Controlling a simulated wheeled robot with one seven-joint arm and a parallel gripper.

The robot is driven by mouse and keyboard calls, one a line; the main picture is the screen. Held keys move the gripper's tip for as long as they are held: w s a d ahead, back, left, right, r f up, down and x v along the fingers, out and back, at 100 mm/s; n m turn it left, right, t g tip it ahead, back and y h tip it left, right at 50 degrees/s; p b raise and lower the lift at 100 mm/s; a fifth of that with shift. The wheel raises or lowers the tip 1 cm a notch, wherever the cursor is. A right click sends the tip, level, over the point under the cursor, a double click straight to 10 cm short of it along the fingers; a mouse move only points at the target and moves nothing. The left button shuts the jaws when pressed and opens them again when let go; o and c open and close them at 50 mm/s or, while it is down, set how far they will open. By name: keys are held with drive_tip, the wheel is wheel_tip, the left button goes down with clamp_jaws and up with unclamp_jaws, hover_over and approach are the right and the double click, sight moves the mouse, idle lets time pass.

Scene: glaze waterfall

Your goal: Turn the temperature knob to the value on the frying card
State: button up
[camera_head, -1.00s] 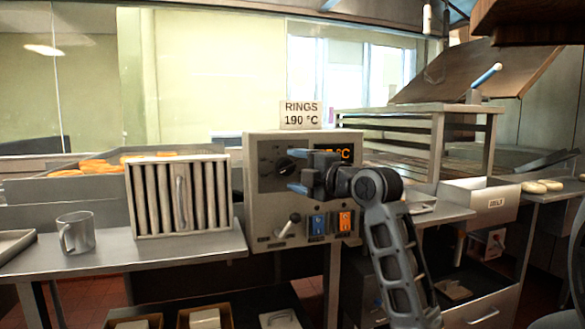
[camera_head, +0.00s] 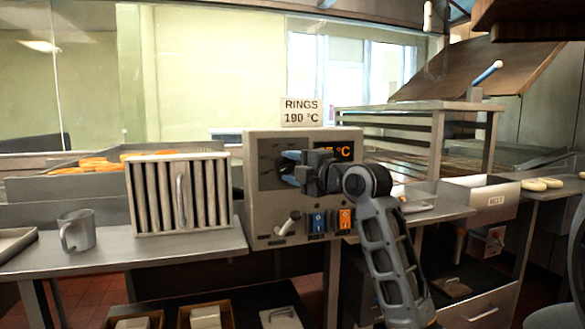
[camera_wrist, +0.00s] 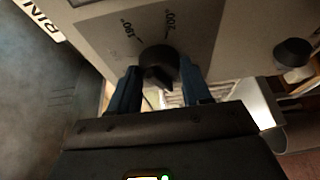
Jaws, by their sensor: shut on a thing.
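The frying card (camera_head: 302,112) stands on top of the grey control box (camera_head: 262,222) and reads "RINGS 190 °C". The black temperature knob (camera_wrist: 158,64) sits on a dark dial plate (camera_head: 270,149) on the box's front. My gripper (camera_head: 290,169) is at the knob in the head view, where it hides much of it. In the wrist view my gripper's blue fingers (camera_wrist: 160,88) stand on either side of the knob, shut on it.
Below the dial are a lever (camera_head: 288,224), a blue switch (camera_head: 317,222) and an orange switch (camera_head: 344,218). A slatted metal rack (camera_head: 138,232) and a metal mug (camera_head: 76,230) stand on the counter (camera_head: 150,260) at left. A wire-shelf stand (camera_head: 437,135) is at right.

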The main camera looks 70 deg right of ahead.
drive_tip(key=shift+c, duration=0.6)
